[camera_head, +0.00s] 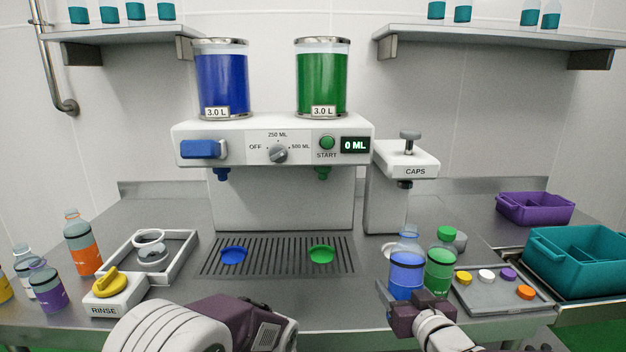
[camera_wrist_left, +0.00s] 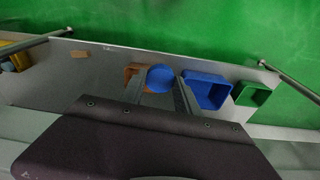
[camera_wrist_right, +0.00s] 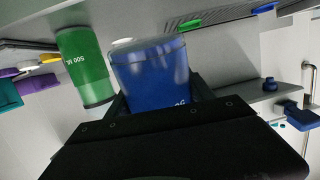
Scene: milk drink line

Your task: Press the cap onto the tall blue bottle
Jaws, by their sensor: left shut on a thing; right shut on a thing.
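The tall blue bottle (camera_head: 406,275) stands on the counter, its clear neck upright with no cap seen on it. My right gripper (camera_head: 412,300) is shut on it low down; the bottle (camera_wrist_right: 152,75) fills the space between the fingers in the right wrist view. My left gripper (camera_wrist_left: 160,92) is shut on a round blue cap (camera_wrist_left: 161,77), seen between its fingertips in the left wrist view. In the head view my left gripper's dark body (camera_head: 245,318) is at the bottom, left of the bottle, and its fingertips and cap are hidden.
A green bottle (camera_head: 440,265) with a green cap stands close beside the blue one. The grey cap tray (camera_head: 490,295) is to its right. The caps press (camera_head: 405,160) stands behind. The drip grate (camera_head: 280,262) lies left. Bins, including a blue one (camera_wrist_left: 205,92), show in the left wrist view.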

